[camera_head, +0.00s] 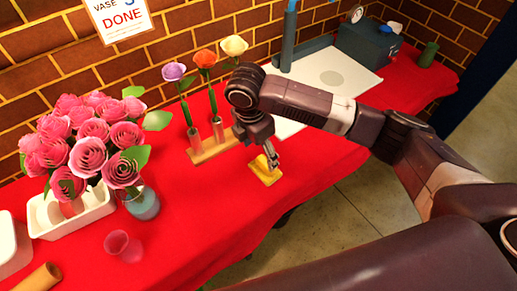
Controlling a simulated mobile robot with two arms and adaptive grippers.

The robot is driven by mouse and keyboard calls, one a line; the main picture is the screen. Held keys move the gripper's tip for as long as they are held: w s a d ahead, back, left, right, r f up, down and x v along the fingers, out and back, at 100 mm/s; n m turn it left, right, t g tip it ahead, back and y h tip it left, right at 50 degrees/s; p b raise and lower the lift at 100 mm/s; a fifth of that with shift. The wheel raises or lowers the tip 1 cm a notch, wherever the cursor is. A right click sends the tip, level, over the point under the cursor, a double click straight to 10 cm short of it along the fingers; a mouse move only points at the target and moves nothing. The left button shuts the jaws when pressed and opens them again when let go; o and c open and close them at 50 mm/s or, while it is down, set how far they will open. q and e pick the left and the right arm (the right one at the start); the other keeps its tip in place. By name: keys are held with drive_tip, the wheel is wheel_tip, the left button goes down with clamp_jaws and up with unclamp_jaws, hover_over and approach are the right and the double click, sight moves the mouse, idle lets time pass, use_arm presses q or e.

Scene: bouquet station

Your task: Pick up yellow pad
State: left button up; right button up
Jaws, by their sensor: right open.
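The yellow pad (265,172) lies on the red tablecloth near the table's front edge, just below the wooden flower stand. It is small, with a lighter border around it. My right gripper (272,162) points down at the pad, with its fingers open over it. The fingers hide part of the pad, and I cannot tell whether they touch it. My left gripper is not in view.
A wooden stand (209,153) with purple, orange and cream flowers is close behind the gripper. Pink roses (88,139), a glass vase (143,204) and a pink cup (122,246) are left. A white board (330,78) lies behind my arm. Red cloth is clear left of the pad.

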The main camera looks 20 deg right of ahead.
sight(266, 162)
drive_tip(key=shift+w+d, duration=0.3)
drive_tip(key=shift+w, duration=0.2)
drive_tip(key=shift+s+d+f, duration=0.1)
drive_tip(key=shift+s+f, duration=0.05)
drive_tip(key=shift+s+d+f, duration=0.15)
drive_tip(key=shift+s+f, duration=0.45)
drive_tip(key=shift+s, duration=0.05)
drive_tip(key=f, duration=0.3)
drive_tip(key=d+f+p, duration=0.1)
drive_tip(key=f, duration=0.1)
drive_tip(key=shift+w+f, duration=0.1)
drive_tip(key=shift+w, duration=0.25)
drive_tip(key=shift+s, duration=0.1)
drive_tip(key=shift+c, duration=0.6)
drive_tip(key=c, duration=1.2)
drive_tip(key=shift+o, duration=0.2)
